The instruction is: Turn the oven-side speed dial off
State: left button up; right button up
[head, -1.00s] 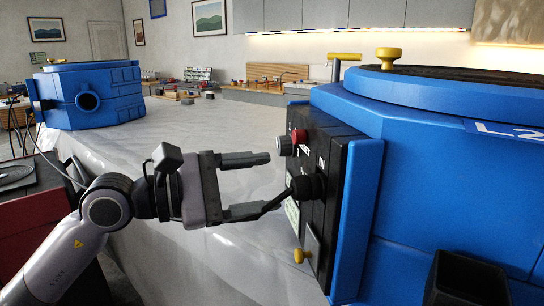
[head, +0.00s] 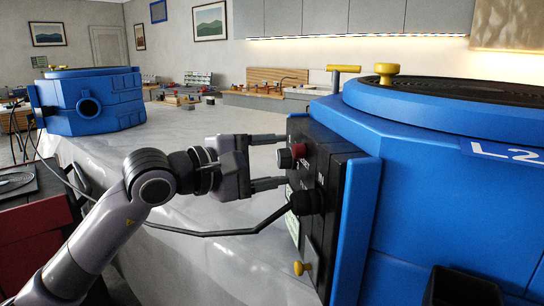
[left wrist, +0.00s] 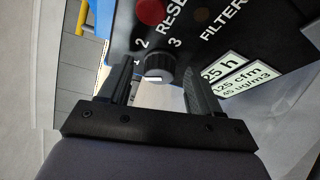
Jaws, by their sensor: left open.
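The speed dial is a dark ribbed knob (head: 284,158) on the black control panel (head: 328,160) of the near blue oven-like unit (head: 440,190). In the left wrist view the dial (left wrist: 159,67) has a white mark at its lower edge, with the numerals 2 and 3 beside it. My left gripper (head: 285,161) is open, one finger above and one below the dial in the head view. In the left wrist view the dial sits between the fingers (left wrist: 157,75) with gaps showing; I cannot tell whether either finger touches it. My right gripper is not in view.
A red button (left wrist: 150,12) is close to the dial. A black plug (head: 307,196) with a cable (head: 225,234) is below the gripper, and a yellow knob (head: 301,267) lower still. Another blue unit (head: 92,103) stands at far left on the grey table (head: 165,127).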

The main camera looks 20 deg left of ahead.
pick_arm(q)
jog(key=c, duration=1.1)
jog(key=shift+o, duration=0.2)
jog(key=shift+r, duration=0.1)
jog(key=shift+w+r+n+g+p, duration=0.15)
jog(key=shift+n+g+p, duration=0.4)
jog(key=shift+n, duration=0.45)
jog(key=n+g, duration=0.1)
jog(key=n+p, duration=0.1)
jog(key=shift+r+n+g, duration=0.2)
jog(key=shift+n+g, duration=0.1)
jog(key=shift+g, duration=0.05)
jog(key=shift+w+a+r+n+g+p, duration=0.1)
jog(key=shift+n+g+p, duration=0.3)
jog(key=shift+n, duration=0.2)
jog(key=shift+w+a+n+g+p, duration=0.1)
jog(key=shift+n+g+p, duration=0.25)
jog(key=shift+n, duration=0.25)
jog(key=shift+n+g+h+p, duration=0.35)
jog(key=shift+n+g, duration=0.2)
jog(key=shift+n, duration=0.25)
jog(key=shift+w, duration=0.1)
